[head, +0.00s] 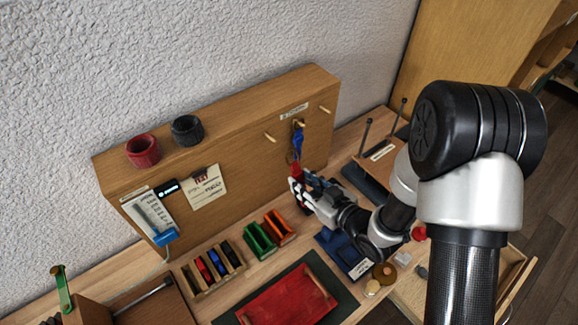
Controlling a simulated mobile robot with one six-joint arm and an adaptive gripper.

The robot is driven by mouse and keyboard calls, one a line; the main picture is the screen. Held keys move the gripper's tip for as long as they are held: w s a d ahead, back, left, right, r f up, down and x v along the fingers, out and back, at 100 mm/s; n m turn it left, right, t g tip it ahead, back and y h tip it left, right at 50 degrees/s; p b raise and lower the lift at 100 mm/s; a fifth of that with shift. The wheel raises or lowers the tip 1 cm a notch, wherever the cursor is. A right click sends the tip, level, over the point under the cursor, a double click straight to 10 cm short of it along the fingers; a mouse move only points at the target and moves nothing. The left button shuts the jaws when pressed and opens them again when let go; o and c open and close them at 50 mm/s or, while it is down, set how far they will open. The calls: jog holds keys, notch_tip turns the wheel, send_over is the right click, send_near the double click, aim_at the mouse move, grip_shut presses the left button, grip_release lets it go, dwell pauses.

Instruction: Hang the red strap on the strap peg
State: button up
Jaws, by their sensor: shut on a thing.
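The red strap (295,169) is at the front face of the upright wooden board (235,160), just below a blue strap (298,141). My gripper (297,186) is shut on the red strap, and its fingers hide the strap's lower part. Several wooden pegs stick out of the board under a small label too small to read. The middle peg (299,124) is just above the blue strap, which hangs there. The left peg (270,137) and the right peg (326,109) look bare. I cannot tell whether the red strap touches a peg or the blue strap.
A red roll (143,150) and a black roll (187,130) sit on the board's top. A green holder (260,240), an orange holder (280,227) and a red tray (285,304) stand below. Thin upright posts (365,135) rise right of the board.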

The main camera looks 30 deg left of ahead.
jog(key=shift+r, duration=0.15)
jog(key=r+x, duration=0.1)
jog(key=x, duration=0.8)
jog(key=shift+w+a+b, duration=0.2)
jog(key=shift+a+b, duration=0.15)
jog(key=shift+a, duration=0.1)
dwell(0.5)
dwell(0.3)
dwell(0.4)
jog(key=o, duration=1.1)
